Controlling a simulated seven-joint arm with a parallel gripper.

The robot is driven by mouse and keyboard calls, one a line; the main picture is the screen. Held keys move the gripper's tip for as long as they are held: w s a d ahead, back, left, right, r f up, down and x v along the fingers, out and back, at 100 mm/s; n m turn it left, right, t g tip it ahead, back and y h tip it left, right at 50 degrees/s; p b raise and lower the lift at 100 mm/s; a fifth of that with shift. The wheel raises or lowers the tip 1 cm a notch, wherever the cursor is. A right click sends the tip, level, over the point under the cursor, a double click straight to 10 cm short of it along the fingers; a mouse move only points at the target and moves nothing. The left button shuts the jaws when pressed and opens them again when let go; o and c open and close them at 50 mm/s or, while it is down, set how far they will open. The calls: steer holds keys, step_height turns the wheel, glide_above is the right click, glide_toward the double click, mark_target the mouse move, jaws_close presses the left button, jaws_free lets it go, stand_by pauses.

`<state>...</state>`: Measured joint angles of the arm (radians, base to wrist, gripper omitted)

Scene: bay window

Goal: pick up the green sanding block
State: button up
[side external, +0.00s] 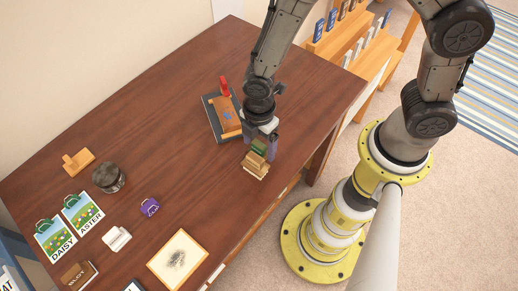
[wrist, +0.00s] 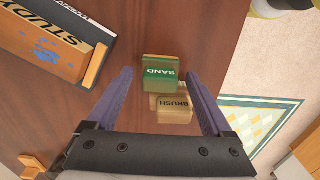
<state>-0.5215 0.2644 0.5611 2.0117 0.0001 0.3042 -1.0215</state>
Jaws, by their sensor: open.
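The green sanding block (wrist: 163,77), marked SAND, has a green top and a tan edge. In the wrist view it appears between the tips of my gripper (wrist: 158,72), with space on both sides. A tan block (wrist: 175,104) marked BRUSH sits right beside it, nearer the gripper palm. In the side view the green block (side external: 259,147) shows under my gripper (side external: 260,146), partly hidden by it, with tan blocks (side external: 256,165) in front. My gripper is open and empty, pointing down. I cannot tell the exact height of its tips over the block.
An orange-brown box (wrist: 40,40) marked STUDY lies on a dark base close by, with a red item (side external: 224,87) at its far end. The table's edge (side external: 295,165) is close on the right. A jar (side external: 109,177), cards and small items occupy the left of the table.

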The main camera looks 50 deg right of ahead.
mark_target(259, 144)
jaws_close()
stand_by(0.3)
steer(key=shift+r, duration=0.1)
step_height(259, 144, up, 10)
steer(key=shift+f, duration=0.1)
stand_by(0.4)
